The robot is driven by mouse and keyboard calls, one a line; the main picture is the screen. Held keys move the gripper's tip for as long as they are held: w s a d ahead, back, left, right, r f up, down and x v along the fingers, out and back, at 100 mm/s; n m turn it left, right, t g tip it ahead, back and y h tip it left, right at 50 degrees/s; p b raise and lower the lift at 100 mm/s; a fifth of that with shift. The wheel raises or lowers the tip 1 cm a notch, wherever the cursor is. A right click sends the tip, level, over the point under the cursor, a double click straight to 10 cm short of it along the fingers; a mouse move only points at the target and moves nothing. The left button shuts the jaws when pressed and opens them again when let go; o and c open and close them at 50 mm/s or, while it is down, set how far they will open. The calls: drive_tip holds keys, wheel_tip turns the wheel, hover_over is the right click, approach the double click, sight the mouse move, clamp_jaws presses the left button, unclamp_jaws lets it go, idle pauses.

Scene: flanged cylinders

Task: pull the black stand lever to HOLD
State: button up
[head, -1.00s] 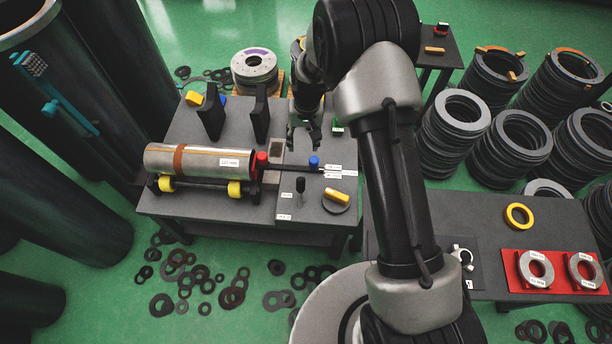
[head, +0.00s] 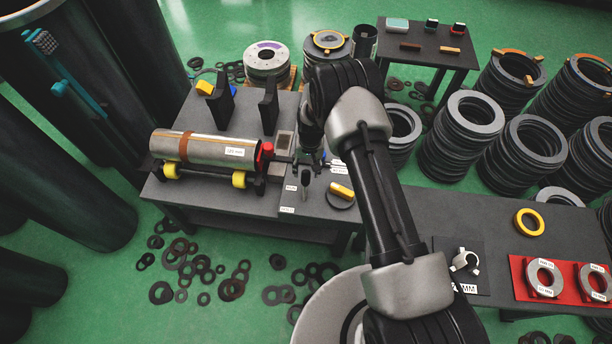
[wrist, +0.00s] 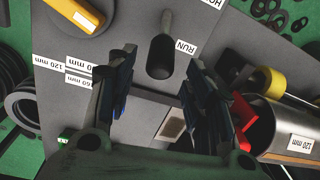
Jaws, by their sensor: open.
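The black stand lever (head: 306,174) stands upright on the grey table, by its labels. In the wrist view the black lever (wrist: 161,56) shows from above, with its rounded end beside the RUN label (wrist: 186,47). A partly cut-off label starting "HO" (wrist: 213,4) is at the top edge. My gripper (wrist: 163,62) is open, its two fingers to the left and right of the lever's end in that view. Whether they touch it I cannot tell. In the head view my gripper (head: 308,158) is just behind the lever and partly hidden by my arm.
A yellow-handled knob (head: 341,192) is close right of the lever. A steel cylinder (head: 204,148) lies on rollers to the left, with a red part (head: 266,150) at its end. Two black uprights (head: 269,106) stand behind. A side table (head: 480,215) is at right.

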sight(306, 172)
drive_tip(key=shift+a+f+b, duration=0.15)
drive_tip(key=shift+f+b, duration=0.3)
drive_tip(key=shift+f, duration=1.7)
clamp_jaws()
